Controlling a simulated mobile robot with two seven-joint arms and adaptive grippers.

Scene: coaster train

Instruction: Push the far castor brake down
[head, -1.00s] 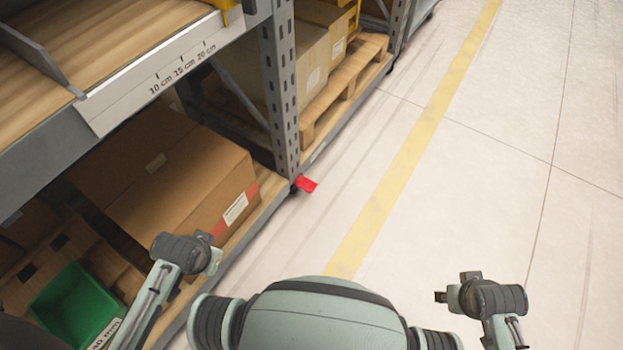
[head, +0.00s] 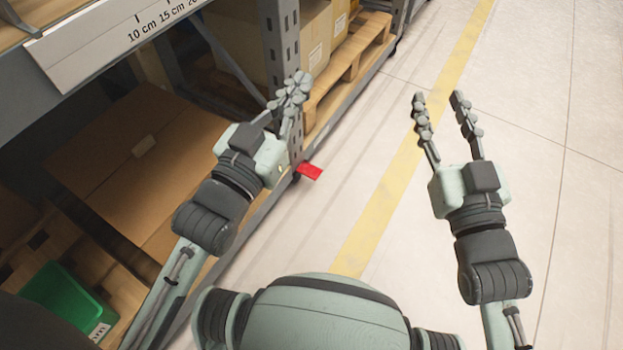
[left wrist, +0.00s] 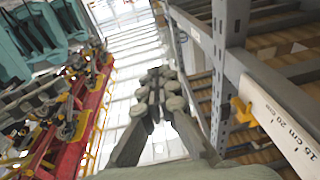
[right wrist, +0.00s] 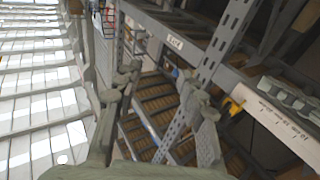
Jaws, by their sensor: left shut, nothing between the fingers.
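The red brake pedal (head: 309,171) of a castor sticks out over the floor at the foot of the rack post in the head view. The castor itself is mostly hidden under the rack edge. My left gripper (head: 298,85) is shut and empty, raised in front of the rack post, above and slightly left of the pedal, not touching it. It also shows with its fingers together in the left wrist view (left wrist: 160,78). My right gripper (head: 437,97) is open and empty over the floor right of the pedal. Its spread fingers show in the right wrist view (right wrist: 160,80).
The rack post (head: 282,40) and shelf edge with a scale label (head: 110,40) stand at the left. A cardboard box (head: 130,165) and a green bin (head: 68,297) sit on the lower level. The floor (head: 520,110) at the right, with a yellow line (head: 440,110), is clear.

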